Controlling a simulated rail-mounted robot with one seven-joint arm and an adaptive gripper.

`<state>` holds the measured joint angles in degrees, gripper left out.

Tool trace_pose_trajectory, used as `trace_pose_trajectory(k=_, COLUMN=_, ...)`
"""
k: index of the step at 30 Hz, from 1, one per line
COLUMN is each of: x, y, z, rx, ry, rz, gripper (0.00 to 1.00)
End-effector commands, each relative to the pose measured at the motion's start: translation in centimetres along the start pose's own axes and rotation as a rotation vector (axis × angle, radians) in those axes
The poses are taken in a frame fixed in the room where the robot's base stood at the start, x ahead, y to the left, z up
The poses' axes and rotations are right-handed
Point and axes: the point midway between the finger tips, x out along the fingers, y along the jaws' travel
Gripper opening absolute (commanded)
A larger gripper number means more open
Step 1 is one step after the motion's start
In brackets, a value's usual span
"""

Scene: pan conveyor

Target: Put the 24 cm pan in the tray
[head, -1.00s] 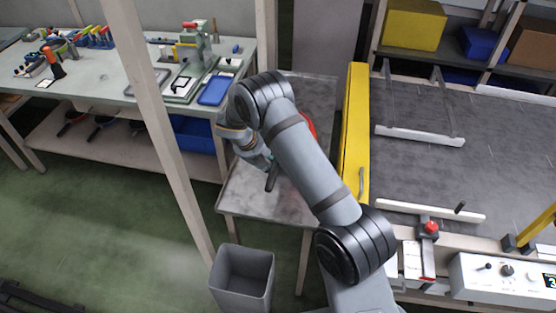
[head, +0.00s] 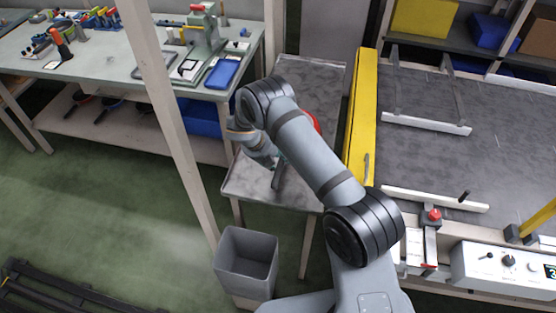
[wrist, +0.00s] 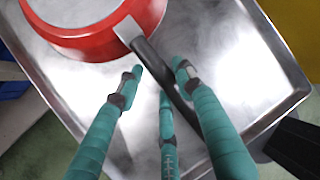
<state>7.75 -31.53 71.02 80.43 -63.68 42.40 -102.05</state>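A red pan (wrist: 85,28) with a dark handle (wrist: 158,62) rests on a grey metal table with a raised rim (wrist: 288,108). In the head view my arm hides most of the pan (head: 312,122). My gripper (wrist: 157,76) has teal fingers and is open. The handle runs between its spread fingers, with one finger on the right of it and two on the left. I see no finger clearly pressing on the handle. In the head view my gripper (head: 272,162) is low over the table's front part. I cannot tell which thing is the task's tray.
A yellow barrier (head: 361,115) and a grey conveyor surface (head: 500,150) lie right of the table. A grey bin (head: 247,255) stands in front. A pale post (head: 170,125) stands left. Behind it, a workbench holds tools and a blue tray (head: 222,73); more pans lie underneath.

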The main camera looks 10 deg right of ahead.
Motion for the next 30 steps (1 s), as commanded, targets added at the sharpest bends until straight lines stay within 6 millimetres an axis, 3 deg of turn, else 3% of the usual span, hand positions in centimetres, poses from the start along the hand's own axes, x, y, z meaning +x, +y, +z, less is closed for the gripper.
trace_pose_trajectory(k=11, x=-0.8, y=0.1, z=0.1, rx=0.0, ry=-0.002, rz=0.002, gripper=0.37)
trace_pose_trajectory(k=24, x=-9.4, y=0.1, z=0.1, rx=0.0, ry=-0.002, rz=0.003, gripper=0.37)
trace_pose_trajectory(k=30, x=-11.6, y=0.0, z=0.1, rx=0.001, ry=-0.001, rz=0.0, gripper=0.37)
